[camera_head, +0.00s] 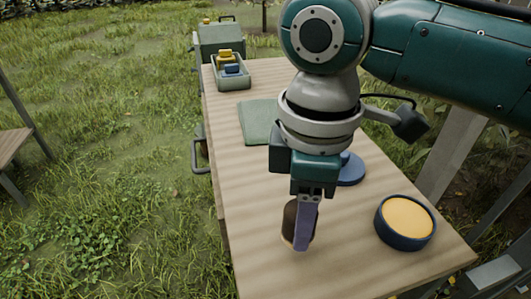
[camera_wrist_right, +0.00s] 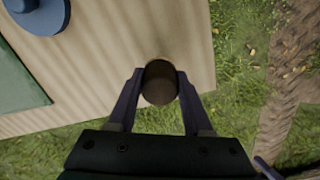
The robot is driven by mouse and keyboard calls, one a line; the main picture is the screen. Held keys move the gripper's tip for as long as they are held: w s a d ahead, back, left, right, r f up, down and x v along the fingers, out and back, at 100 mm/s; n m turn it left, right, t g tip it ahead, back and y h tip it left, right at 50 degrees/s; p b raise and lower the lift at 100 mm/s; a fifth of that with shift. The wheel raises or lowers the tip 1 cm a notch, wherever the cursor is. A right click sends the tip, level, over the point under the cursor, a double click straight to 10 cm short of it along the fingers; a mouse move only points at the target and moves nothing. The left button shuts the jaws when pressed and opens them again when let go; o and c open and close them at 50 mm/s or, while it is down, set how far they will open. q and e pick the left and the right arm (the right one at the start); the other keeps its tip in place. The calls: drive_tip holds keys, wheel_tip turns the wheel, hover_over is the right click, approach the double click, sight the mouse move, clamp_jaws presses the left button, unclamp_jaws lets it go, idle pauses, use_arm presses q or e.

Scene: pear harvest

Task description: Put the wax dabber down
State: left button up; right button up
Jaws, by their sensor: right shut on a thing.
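The wax dabber, a dark brown cylinder (camera_head: 289,222) with a pale lower edge, is between the fingers of my right gripper (camera_head: 304,232). The right wrist view shows its round dark end (camera_wrist_right: 160,86) with a finger on each side. It is roughly upright over the near part of the wooden table (camera_head: 255,262); I cannot tell whether it touches the tabletop. A blue round pot of yellow wax (camera_head: 406,218) stands to its right. A flat blue disc (camera_head: 351,170) lies behind, partly hidden by my right wrist; it also shows in the right wrist view (camera_wrist_right: 36,12). My left gripper is out of view.
A green mat (camera_head: 256,122) lies farther back on the table. Behind it stands a grey-green tray (camera_head: 233,84) with yellow and blue items. A green box (camera_head: 220,40) is beyond the far end. The near left tabletop is clear, with grass beyond the edge.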

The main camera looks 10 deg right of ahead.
drive_tip(key=shift+f+b, duration=0.3)
drive_tip(key=shift+f, duration=1.55)
drive_tip(key=shift+f, duration=0.1)
drive_tip(key=o, duration=1.2)
